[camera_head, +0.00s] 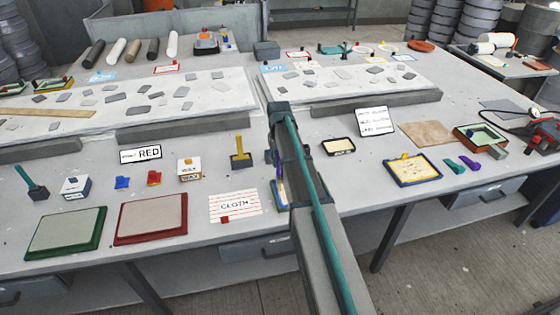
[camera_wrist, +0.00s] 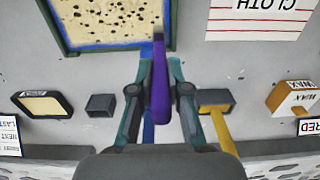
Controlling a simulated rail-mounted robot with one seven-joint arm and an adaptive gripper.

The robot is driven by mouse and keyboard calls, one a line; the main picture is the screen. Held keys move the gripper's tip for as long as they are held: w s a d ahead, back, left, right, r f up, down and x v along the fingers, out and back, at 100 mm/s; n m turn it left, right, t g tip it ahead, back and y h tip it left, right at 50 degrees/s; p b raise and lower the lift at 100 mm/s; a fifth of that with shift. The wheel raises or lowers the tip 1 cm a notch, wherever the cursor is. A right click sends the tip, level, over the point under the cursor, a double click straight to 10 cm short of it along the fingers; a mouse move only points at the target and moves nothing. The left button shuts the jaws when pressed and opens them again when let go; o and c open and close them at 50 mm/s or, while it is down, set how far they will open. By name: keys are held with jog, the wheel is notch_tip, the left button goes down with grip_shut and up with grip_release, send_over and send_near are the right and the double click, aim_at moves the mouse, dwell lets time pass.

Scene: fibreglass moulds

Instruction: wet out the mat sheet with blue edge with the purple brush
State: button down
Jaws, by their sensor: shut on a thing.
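My gripper (camera_wrist: 158,92) is shut on the purple brush (camera_wrist: 160,75), whose purple length shows between the fingers in the wrist view. Its narrow dark end points toward the mat sheet with blue edge (camera_wrist: 112,22). That sheet is cream with many dark specks and lies in a dark green frame at the top of the wrist view.
The CLOTH sheet (camera_head: 235,206) lies left of my arm. A yellow-handled brush (camera_head: 239,148) stands in a dark holder close to my gripper. An empty-looking dark block (camera_wrist: 100,104) and a black-rimmed pad (camera_wrist: 42,104) are nearby. A blue-edged tray (camera_head: 430,178) lies farther right.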

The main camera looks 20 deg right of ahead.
aim_at(277, 153)
jog(key=shift+a+r, duration=0.15)
jog(key=shift+a, duration=0.2)
notch_tip(277, 153, up, 4)
jog(key=shift+d+f+p, duration=0.1)
jog(key=shift+p, duration=0.9)
jog(key=shift+r+p, duration=0.45)
jog(key=shift+r, duration=1.55)
